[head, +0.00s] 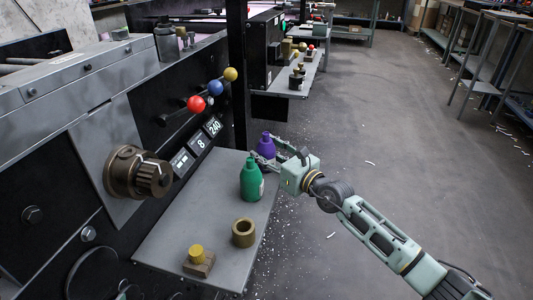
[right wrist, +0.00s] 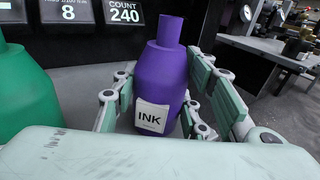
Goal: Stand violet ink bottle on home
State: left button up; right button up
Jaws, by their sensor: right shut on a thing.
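The violet ink bottle (head: 266,146) is at the far end of the grey shelf, just behind the green bottle (head: 251,182). My right gripper (head: 267,157) is shut on it, with its fingers on either side of the body. In the right wrist view the violet bottle (right wrist: 163,75) has a white INK label facing the camera and leans slightly. Its base is hidden by the gripper, so I cannot tell whether it touches the shelf. No spot marked as home can be made out. My left gripper is not in view.
The green bottle stands close beside the right gripper. A brass ring (head: 243,233) and a brass block with a yellow knob (head: 198,262) sit nearer on the shelf (head: 190,222). The machine with coloured balls (head: 196,103) borders the shelf on the left. Open floor lies right.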

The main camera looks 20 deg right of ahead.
jog(key=o, duration=1.4)
jog(key=shift+o, duration=0.2)
jog(key=o, duration=0.4)
jog(key=shift+c, duration=0.2)
jog(key=shift+o, duration=0.2)
jog(key=shift+v, duration=4.05)
